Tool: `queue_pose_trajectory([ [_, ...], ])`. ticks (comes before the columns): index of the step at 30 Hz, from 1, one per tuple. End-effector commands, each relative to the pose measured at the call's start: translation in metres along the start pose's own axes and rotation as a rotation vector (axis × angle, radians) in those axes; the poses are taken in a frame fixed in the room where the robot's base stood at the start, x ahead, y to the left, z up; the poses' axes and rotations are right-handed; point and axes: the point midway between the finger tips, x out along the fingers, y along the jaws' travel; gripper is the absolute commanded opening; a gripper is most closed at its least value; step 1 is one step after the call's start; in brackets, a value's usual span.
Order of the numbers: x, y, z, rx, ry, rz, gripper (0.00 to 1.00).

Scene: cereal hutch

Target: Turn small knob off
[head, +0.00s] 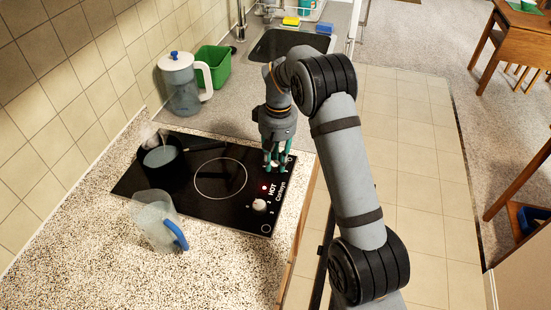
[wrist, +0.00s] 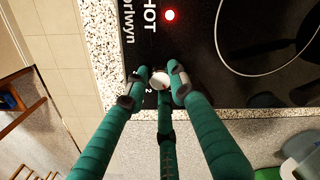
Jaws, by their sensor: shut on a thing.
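The black hob (head: 245,218) is set in the speckled worktop and has two pale knobs along its front edge. My gripper (head: 275,160) points down over the far knob, with its teal fingers low at the hob. In the wrist view, my gripper (wrist: 160,84) is shut on this pale round knob (wrist: 160,79), with fingers around it. A "2" mark shows beside it; its pointer is hidden. The near knob (head: 259,205) stands free, beside number marks. I cannot tell which knob is the small one.
A red light (head: 264,187) glows by the word HOT. A dark pan (head: 165,165) with pale contents sits at the hob's left. A clear jug (head: 155,222) is near it. A white-lidded pitcher (head: 181,90) and green tub (head: 213,66) stand behind.

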Motion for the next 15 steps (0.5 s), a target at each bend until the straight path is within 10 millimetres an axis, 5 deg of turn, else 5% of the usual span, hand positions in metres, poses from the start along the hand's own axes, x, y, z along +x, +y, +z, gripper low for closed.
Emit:
queue_pose_trajectory([
  [15,-0.002,-0.0005,-0.0007,-0.491,-0.021,0.0,0.0],
])
